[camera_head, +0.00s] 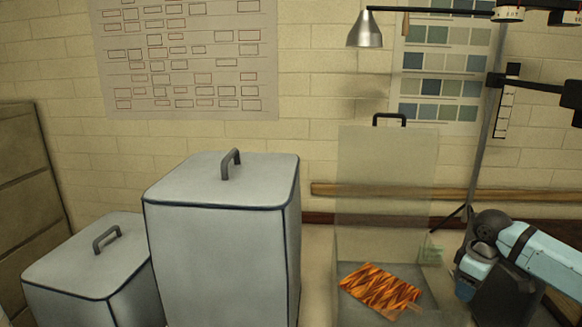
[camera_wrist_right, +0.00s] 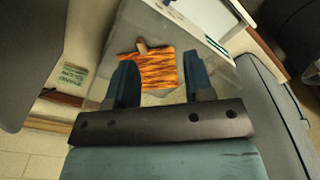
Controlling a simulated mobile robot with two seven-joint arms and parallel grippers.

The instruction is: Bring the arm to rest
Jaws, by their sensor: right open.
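My right gripper (camera_wrist_right: 162,82) is open, with its two blue fingers apart and nothing held between them. Its arm (camera_head: 550,262) comes in from the right edge in the head view, to the right of a grey tray. An orange and dark striped sheet (camera_head: 378,290) with a brown tab lies in the tray. The sheet also shows beyond the fingers in the wrist view (camera_wrist_right: 150,70). A translucent panel (camera_head: 385,170) with a black handle stands upright at the tray's back. My left gripper is in neither view.
A tall grey lidded bin (camera_head: 220,245) and a lower one (camera_head: 90,275) stand to the left. A metal lamp (camera_head: 365,30) hangs above the panel. A thin stand (camera_head: 485,130) rises behind my right arm. A wooden rail (camera_head: 320,190) runs along the brick wall.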

